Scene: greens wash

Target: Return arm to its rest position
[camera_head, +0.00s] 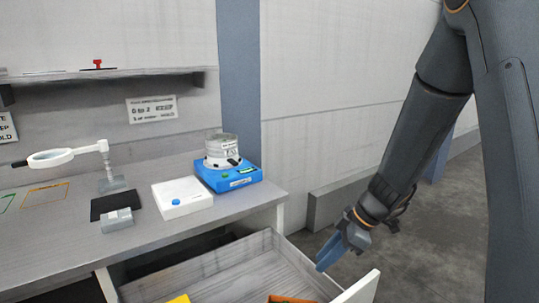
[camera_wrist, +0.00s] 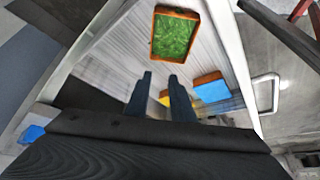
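My gripper (camera_head: 328,262) hangs at the end of my lowered arm, over the right side of an open drawer (camera_head: 225,268). In the wrist view its two dark fingers (camera_wrist: 162,78) are apart, with no object held between them. The arm is stretched down and to the left in the head view.
In the drawer lie an orange-rimmed tray of green stuff (camera_wrist: 173,34), an orange-edged blue one (camera_wrist: 211,90) and a yellow item (camera_wrist: 180,97). The bench above holds a blue device (camera_head: 228,180), a white box (camera_head: 182,199) and a magnifier (camera_head: 52,157). Floor right is clear.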

